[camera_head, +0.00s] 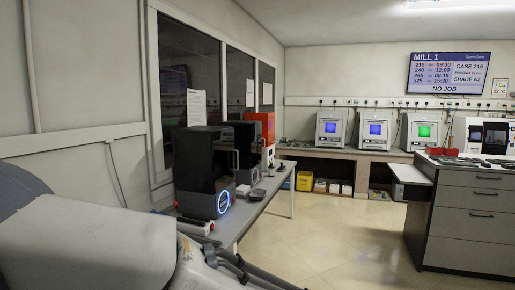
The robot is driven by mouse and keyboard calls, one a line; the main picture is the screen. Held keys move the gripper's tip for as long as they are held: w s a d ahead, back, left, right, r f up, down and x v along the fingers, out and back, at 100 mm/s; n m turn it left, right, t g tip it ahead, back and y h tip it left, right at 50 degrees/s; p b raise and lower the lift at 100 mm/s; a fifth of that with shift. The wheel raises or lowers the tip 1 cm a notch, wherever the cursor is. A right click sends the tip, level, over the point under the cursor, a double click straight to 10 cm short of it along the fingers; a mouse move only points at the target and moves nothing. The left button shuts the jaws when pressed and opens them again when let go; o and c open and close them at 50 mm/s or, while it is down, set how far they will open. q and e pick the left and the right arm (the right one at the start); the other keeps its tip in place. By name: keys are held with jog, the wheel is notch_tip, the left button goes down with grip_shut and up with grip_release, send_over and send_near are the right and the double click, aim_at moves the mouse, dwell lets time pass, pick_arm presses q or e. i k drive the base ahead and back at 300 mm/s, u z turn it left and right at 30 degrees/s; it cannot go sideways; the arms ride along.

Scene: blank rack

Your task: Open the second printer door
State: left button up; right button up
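Dark box-shaped machines that look like printers stand in a row on the bench along the left wall. The nearest printer (196,172) is black with a grey lower front and a glowing blue ring. A second dark printer (246,142) stands just behind it and is partly hidden by it. A unit with an orange-red top (262,118) stands farther back. I cannot tell which door the task counts as second, nor whether any door is open. Neither of my grippers shows; part of my own body fills the lower left.
The grey bench (262,190) runs away from me along the left wall. A yellow bin (305,181) sits on the floor near the back counter. A drawer cabinet (468,215) stands at the right. The tiled floor (345,235) between is clear.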

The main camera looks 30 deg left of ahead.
aim_at(256, 137)
jog(key=z, duration=0.15)
jog(key=i, duration=2.7)
jog(key=u, duration=0.4)
jog(key=i, duration=2)
jog(key=u, duration=1.25)
jog(key=i, duration=1.7)
jog(key=u, duration=0.7)
